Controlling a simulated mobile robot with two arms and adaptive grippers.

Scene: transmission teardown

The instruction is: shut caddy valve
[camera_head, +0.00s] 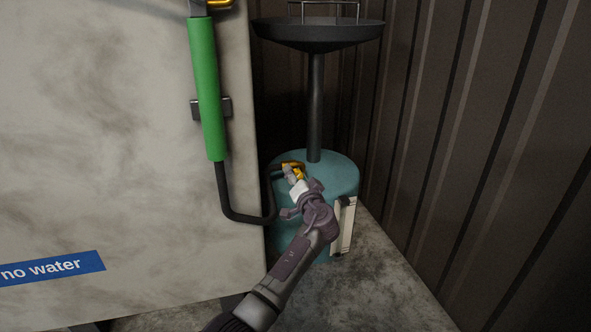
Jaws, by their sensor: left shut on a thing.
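The caddy is a teal drum (335,172) on the floor, with a dark post (316,105) rising from its top to a wide dark pan (320,34). A small brass-yellow valve (298,172) sits at the left of the drum's top, where a dark hose (240,217) arrives. My left gripper (296,181) reaches up from below with its fingers at the valve, shut on it. The fingers and wrist hide part of the valve and the drum's front. My right gripper is not in view.
A pale panel (110,130) fills the left, with a green tube (207,90) in a clip and a blue "no water" label (50,268). A dark corrugated wall (480,130) stands close on the right. Bare floor (385,285) shows in front of the drum.

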